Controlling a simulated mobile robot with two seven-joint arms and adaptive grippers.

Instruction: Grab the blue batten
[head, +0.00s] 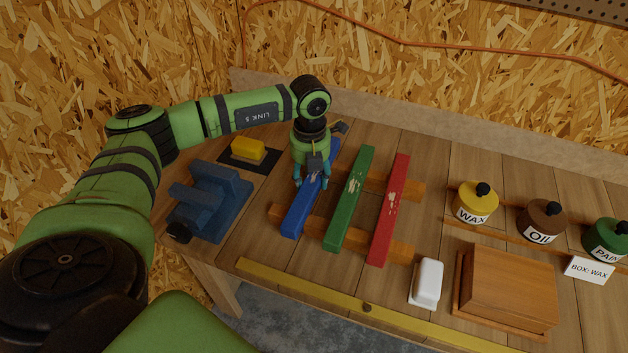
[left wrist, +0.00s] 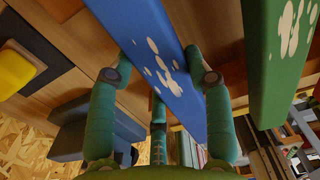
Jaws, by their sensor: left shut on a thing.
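The blue batten (head: 297,215) lies leftmost of three battens across two wooden rails on the bench. It has pale worn spots near its middle. My left gripper (head: 312,183) comes down over it from above, with its fingers on either side of the batten. In the left wrist view the left gripper (left wrist: 165,75) is shut on the blue batten (left wrist: 150,35), with a finger against each side. I cannot tell whether the batten is clear of the rails. My right gripper is in neither view.
A green batten (head: 349,200) lies close on the right, then a red batten (head: 389,212). A blue vise (head: 210,200) and a yellow block (head: 248,150) are at left. Right are a white block (head: 427,282), wooden box (head: 508,285) and labelled pots (head: 475,203). A yellow strip (head: 330,295) runs along the front.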

